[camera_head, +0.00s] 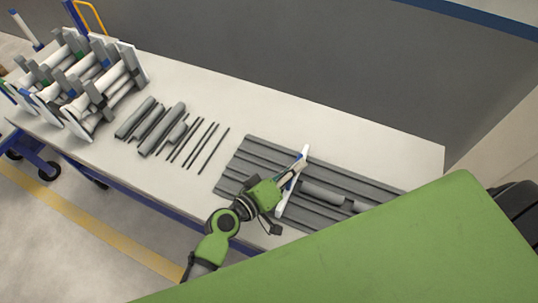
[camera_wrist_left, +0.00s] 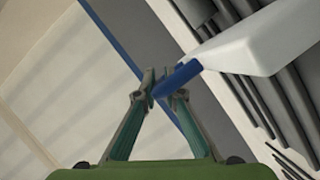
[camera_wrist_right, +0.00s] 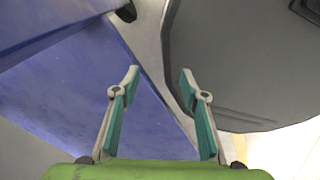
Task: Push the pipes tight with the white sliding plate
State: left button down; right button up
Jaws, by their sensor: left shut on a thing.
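The white sliding plate (camera_head: 284,207) stands upright across the grey grooved tray (camera_head: 240,158). My left gripper (camera_head: 289,178) is at the plate, shut on its blue handle; the left wrist view shows the fingertips (camera_wrist_left: 163,84) around the handle (camera_wrist_left: 180,77), with the white plate (camera_wrist_left: 262,45) beside them. Grey pipes (camera_head: 322,193) lie in the tray's grooves just right of the plate; my green body hides the tray's right part. My right gripper (camera_wrist_right: 159,77) is open and empty in the right wrist view, and does not show in the head view.
Loose grey pipes (camera_head: 162,128) and thin dark rods (camera_head: 207,148) lie on the white table (camera_head: 300,110) left of the tray. A rack of pipes (camera_head: 75,80) stands at the table's far left. A grey wall (camera_head: 380,90) borders the table's back.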

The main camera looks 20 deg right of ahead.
pick_arm(q)
jog(key=s+d, duration=0.5)
jog(key=shift+s+d, duration=0.2)
jog(key=shift+s, duration=0.05)
pick_arm(e)
jog(key=shift+w+a+r, duration=0.15)
jog(key=shift+w+a, duration=0.05)
jog(key=shift+a, duration=0.25)
jog(key=shift+w+a+r, duration=0.1)
jog(key=shift+w+a, duration=0.05)
jog(key=shift+a, duration=0.25)
jog(key=shift+d, duration=0.2)
pick_arm(q)
jog(key=c, duration=2.1)
grip_release()
jog(key=shift+c, duration=0.2)
pick_arm(e)
jog(key=shift+s+d, duration=0.15)
jog(key=shift+d, duration=0.05)
pick_arm(q)
jog(key=v, duration=1.2)
pick_arm(e)
jog(key=shift+a, duration=0.1)
jog(key=shift+a, duration=0.1)
